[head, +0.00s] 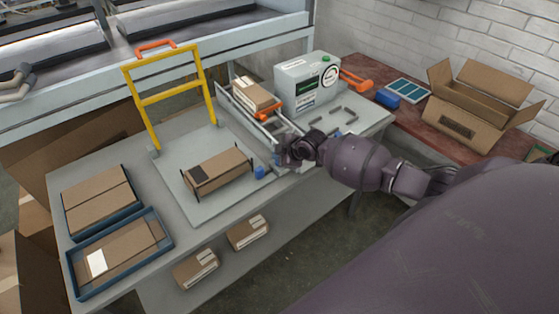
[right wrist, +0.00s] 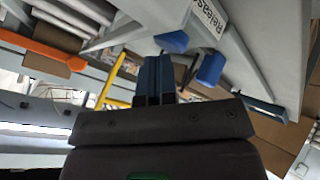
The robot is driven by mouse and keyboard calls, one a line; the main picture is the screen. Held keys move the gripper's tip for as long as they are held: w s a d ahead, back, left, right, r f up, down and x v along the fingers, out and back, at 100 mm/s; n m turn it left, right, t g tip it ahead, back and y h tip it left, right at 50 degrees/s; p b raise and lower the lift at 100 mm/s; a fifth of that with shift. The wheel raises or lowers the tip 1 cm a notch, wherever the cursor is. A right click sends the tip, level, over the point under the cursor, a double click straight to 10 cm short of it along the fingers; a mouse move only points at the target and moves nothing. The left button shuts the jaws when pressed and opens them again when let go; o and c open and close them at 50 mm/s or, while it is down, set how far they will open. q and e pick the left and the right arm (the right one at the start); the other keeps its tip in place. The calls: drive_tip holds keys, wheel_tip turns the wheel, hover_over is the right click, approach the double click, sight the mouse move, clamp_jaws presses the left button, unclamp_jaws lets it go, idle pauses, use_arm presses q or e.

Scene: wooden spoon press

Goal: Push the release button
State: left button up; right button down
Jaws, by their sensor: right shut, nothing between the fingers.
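My right gripper (head: 281,156) is at the right front edge of the grey press plate (head: 215,204), with its blue fingers shut and empty. The fingers also show in the right wrist view (right wrist: 154,80). Beyond them there is a blue block (right wrist: 173,41) near a white label (right wrist: 209,14) reading "Release". A second blue block (right wrist: 210,68) is to its right. In the head view a small blue block (head: 260,172) sits on the plate's right front corner, just left of the gripper. No contact with the fingers can be made out. My left gripper is out of view.
A yellow frame (head: 157,97) stands behind a cardboard box (head: 219,172) on the plate. Another box (head: 256,94) lies in a rail, beside a grey machine (head: 308,83). Blue trays (head: 163,252) with boxes are at left. Two boxes lie on the lower shelf.

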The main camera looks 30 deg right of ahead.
drive_tip(key=shift+f, duration=0.25)
drive_tip(key=shift+r, duration=0.1)
idle(0.5)
drive_tip(key=shift+r+p, duration=0.6)
drive_tip(key=shift+r, duration=0.25)
drive_tip(key=shift+r+p, duration=0.7)
drive_tip(key=shift+r, duration=0.15)
wheel_tip(320, 180, up, 3)
drive_tip(key=p, duration=0.3)
drive_tip(key=shift+r, duration=0.2)
drive_tip(key=shift+f, duration=0.1)
